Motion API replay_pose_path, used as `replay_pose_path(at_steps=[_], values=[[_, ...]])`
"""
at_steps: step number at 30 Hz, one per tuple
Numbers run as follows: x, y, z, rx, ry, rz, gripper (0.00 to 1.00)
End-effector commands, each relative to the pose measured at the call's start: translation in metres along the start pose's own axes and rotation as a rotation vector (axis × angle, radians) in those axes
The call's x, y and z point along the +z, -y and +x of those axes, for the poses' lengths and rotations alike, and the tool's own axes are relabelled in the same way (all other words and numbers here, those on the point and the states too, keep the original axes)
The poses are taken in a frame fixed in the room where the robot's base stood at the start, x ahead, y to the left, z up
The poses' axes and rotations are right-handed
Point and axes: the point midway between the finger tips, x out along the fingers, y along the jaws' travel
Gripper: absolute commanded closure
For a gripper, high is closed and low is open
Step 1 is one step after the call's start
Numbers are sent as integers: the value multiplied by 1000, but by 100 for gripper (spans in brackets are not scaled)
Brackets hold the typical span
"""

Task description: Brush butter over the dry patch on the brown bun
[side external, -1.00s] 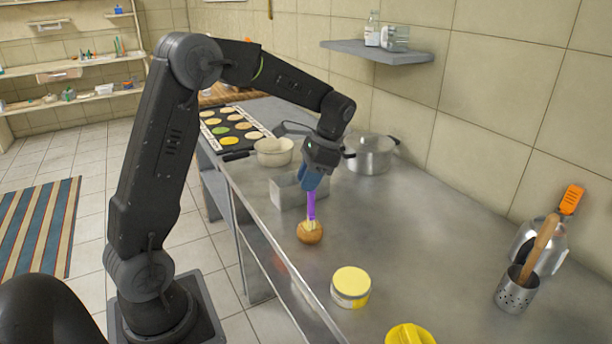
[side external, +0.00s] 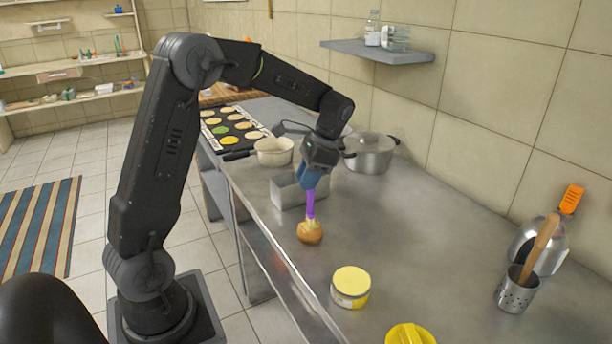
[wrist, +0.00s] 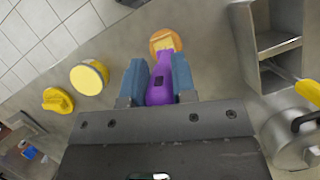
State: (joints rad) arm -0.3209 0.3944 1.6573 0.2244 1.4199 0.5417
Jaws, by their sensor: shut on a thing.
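My gripper (side external: 312,180) is shut on the purple handle of a brush (side external: 310,205), which points down. In the wrist view the brush (wrist: 160,72) sits between the blue fingers of my gripper (wrist: 158,82). The brown bun (side external: 309,233) lies on the steel counter, directly under the brush. The pale bristles are at the top of the bun (wrist: 157,36) and appear to touch it. The bristles hide part of its top, so I cannot make out the dry patch. An open tub of yellow butter (side external: 351,282) stands nearer the camera; it also shows in the wrist view (wrist: 88,78).
A yellow lid (side external: 409,334) lies near the tub. A metal box (side external: 287,191) stands behind the bun, with a white pot (side external: 274,151) and steel pot (side external: 371,153) beyond. A utensil holder (side external: 515,292) stands at right. The counter's middle is clear.

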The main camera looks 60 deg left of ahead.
Motion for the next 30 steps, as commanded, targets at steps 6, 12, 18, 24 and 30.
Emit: replay_pose_path(at_steps=[6, 12, 18, 24, 30], values=[[-3, -13, 0, 1, 1, 1, 99], [-2, -9, 0, 2, 1, -1, 99], [0, -1, 0, 1, 2, 1, 99], [0, -1, -1, 1, 1, 1, 99], [4, -1, -12, -1, -2, 0, 99]])
